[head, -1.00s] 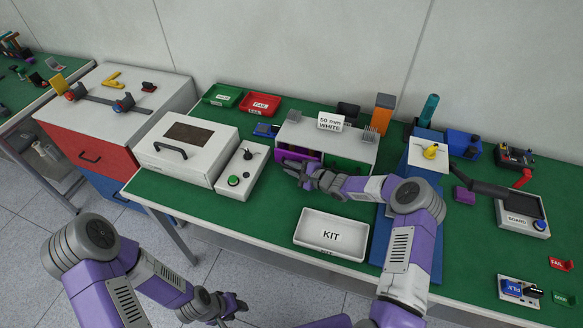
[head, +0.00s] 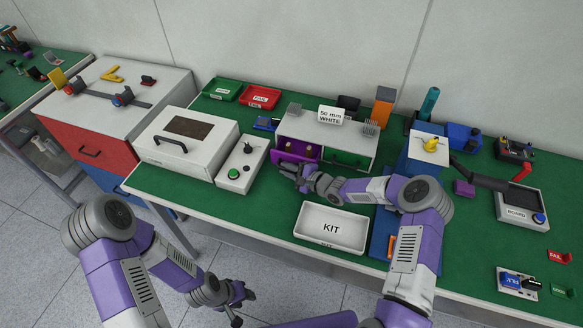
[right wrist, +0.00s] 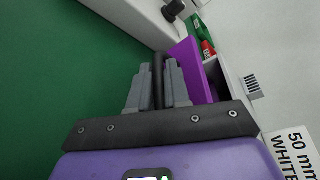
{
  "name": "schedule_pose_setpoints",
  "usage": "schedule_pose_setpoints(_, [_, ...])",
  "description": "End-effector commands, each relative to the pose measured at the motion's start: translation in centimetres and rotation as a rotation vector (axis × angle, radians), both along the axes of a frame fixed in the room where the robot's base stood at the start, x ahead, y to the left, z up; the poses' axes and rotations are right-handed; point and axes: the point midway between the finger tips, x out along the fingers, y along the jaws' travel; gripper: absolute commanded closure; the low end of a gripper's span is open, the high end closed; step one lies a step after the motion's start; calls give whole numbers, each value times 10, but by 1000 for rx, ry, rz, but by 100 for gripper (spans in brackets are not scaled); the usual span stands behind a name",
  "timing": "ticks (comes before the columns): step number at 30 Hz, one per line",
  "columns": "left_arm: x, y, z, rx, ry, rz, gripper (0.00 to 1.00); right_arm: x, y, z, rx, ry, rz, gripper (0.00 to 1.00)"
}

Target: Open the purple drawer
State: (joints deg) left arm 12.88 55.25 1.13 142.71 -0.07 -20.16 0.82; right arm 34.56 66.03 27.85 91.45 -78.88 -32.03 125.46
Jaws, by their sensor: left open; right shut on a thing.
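The purple drawer (head: 296,158) is in the left bay of the white cabinet (head: 345,140). It stands partly out, and small items show inside it. In the right wrist view its purple front panel (right wrist: 190,62) stands clear of the cabinet. My right gripper (head: 283,171) is in front of it; in the right wrist view the gripper (right wrist: 158,85) is shut on the dark bar handle (right wrist: 158,68). My left gripper (head: 245,308) is open and empty, low in front of the table. The arm and hand hide part of the cabinet front.
A green drawer (head: 347,159) is beside the purple one. A white KIT tray (head: 318,242) sits close below my right arm. A white box with a handle (head: 187,150) and a button box (head: 240,168) stand to the left. Some green tabletop is clear left of the tray.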

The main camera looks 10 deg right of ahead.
Motion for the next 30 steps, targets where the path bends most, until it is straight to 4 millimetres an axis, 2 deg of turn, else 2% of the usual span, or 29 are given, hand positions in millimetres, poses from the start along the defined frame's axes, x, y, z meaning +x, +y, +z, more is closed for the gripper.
schedule_pose_setpoints(11, [0, 0, 0, 0, 0, 0, 57, -2, -3, 1, 1, 0, -3, 77])
schedule_pose_setpoints(24, [0, 0, 9, 0, 0, 0, 57, -47, -45, 15, 0, 1, -3, 77])
schedule_pose_setpoints(30, [0, 0, 9, 0, 0, 0, 57, -55, -51, 17, 0, 0, -1, 77])
